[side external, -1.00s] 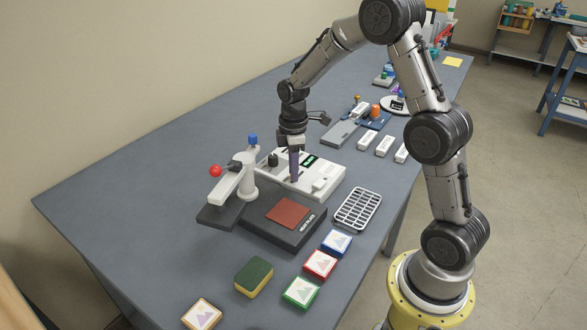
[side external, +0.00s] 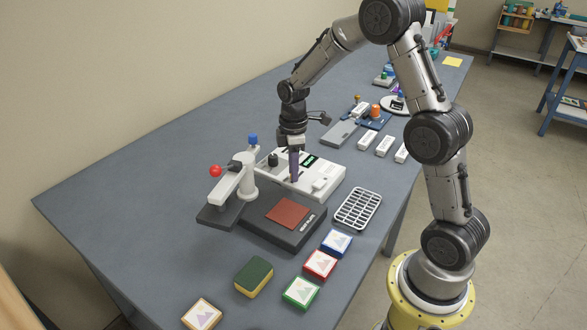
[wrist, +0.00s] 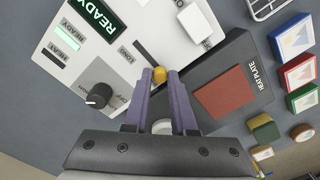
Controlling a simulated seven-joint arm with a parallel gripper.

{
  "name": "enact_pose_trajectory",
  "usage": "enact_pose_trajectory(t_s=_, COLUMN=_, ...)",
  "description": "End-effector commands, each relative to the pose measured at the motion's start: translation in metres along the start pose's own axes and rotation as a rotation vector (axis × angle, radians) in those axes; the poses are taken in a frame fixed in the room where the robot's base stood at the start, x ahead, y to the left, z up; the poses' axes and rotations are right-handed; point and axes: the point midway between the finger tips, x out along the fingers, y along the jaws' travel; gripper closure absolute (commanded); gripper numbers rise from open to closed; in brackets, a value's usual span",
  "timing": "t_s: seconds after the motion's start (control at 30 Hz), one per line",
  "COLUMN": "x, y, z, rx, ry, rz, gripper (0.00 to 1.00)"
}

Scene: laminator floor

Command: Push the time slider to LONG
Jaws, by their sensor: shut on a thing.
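The time slider's yellow-orange knob (wrist: 159,75) sits on the white control panel (wrist: 72,60) in the wrist view. My gripper (wrist: 160,79) has its two purple fingers closed around that knob, one on each side. The printed word LONG (wrist: 124,53) is on the panel to the upper left of the knob. The fingers hide part of the slider's track. In the side external view my gripper (side external: 293,179) points down at the front of the white panel (side external: 325,180), and the knob is mostly hidden there.
A black dial (wrist: 97,97) and a lit green READY display (wrist: 92,16) are on the panel. The black heat plate (side external: 258,222), with a red pad, lies in front. The white-armed press (side external: 232,185) stands close on the left. A wire rack (side external: 358,208) lies to the right.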

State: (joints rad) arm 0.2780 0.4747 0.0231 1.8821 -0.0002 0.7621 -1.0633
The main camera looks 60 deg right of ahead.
Motion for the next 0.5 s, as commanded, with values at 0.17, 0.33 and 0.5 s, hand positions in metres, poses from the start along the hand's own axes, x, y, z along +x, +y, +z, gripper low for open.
enact_pose_trajectory(t_s=0.17, x=-0.001, y=0.009, z=0.008, rx=0.003, ry=0.001, rz=0.002, gripper=1.0)
enact_pose_trajectory(t_s=0.33, x=-0.002, y=0.029, z=0.028, rx=0.004, ry=0.002, rz=0.004, gripper=1.0)
enact_pose_trajectory(t_s=0.5, x=-0.002, y=0.033, z=0.032, rx=0.0, ry=0.001, rz=0.005, gripper=1.0)
